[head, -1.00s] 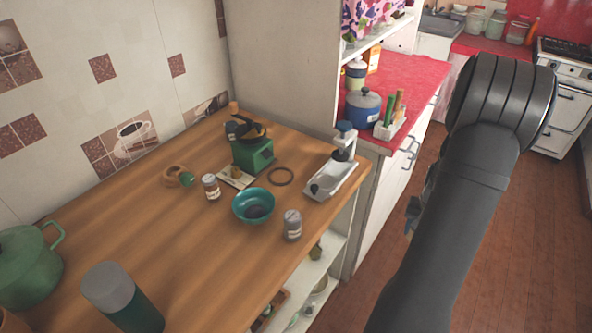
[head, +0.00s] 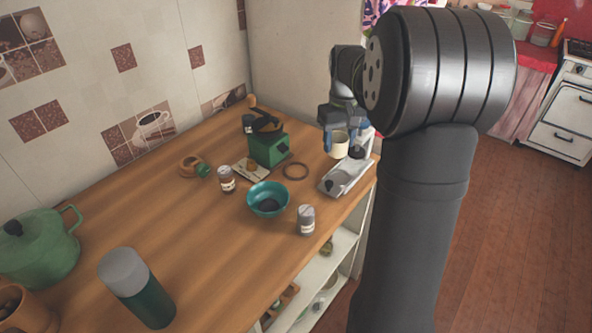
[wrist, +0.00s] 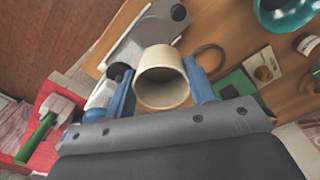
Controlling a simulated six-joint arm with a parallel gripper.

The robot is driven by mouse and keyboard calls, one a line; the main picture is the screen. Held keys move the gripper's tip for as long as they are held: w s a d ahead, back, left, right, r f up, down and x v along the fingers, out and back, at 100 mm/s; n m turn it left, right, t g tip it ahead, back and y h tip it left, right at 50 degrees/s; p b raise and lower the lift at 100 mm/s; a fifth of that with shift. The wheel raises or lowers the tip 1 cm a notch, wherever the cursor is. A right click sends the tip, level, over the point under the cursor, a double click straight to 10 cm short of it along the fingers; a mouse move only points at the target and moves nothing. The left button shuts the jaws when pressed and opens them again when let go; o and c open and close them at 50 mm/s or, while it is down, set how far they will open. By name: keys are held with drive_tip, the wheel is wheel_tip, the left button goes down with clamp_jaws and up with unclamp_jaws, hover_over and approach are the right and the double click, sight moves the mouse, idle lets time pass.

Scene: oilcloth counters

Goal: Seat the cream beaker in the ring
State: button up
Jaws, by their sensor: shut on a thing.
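The cream beaker (head: 340,146) is held upright between the blue fingers of my gripper (head: 336,142), above the right back part of the wooden counter. In the wrist view the beaker (wrist: 162,78) shows its open mouth, and my gripper (wrist: 162,95) has a finger on each side of it. The dark ring (head: 295,171) lies flat on the counter, left of and below the beaker. In the wrist view the ring (wrist: 210,58) shows partly, just beyond the right finger. Nothing is seen inside the ring.
A silver scale-like device (head: 345,177) stands right of the ring, near the counter edge. A green grinder (head: 268,147) stands behind left of the ring. A teal bowl (head: 267,199), a grey-lidded jar (head: 306,220) and a brown jar (head: 226,179) stand nearby.

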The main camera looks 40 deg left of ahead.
drive_tip(key=s+a+f, duration=0.1)
drive_tip(key=a+f, duration=0.1)
drive_tip(key=a, duration=0.1)
drive_tip(key=s+a+f, duration=0.1)
drive_tip(key=a+f, duration=0.1)
drive_tip(key=a, duration=0.2)
drive_tip(key=s+a+f, duration=0.1)
drive_tip(key=a+f, duration=0.1)
drive_tip(key=a, duration=0.2)
drive_tip(key=shift+s+f, duration=0.2)
drive_tip(key=shift+f, duration=0.15)
drive_tip(key=shift+a+f, duration=0.1)
drive_tip(key=shift+f, duration=1.9)
drive_tip(key=shift+f, duration=0.2)
drive_tip(key=o, duration=1)
drive_tip(key=shift+r, duration=0.1)
wheel_tip(320, 180, up, 12)
drive_tip(key=shift+r, duration=0.1)
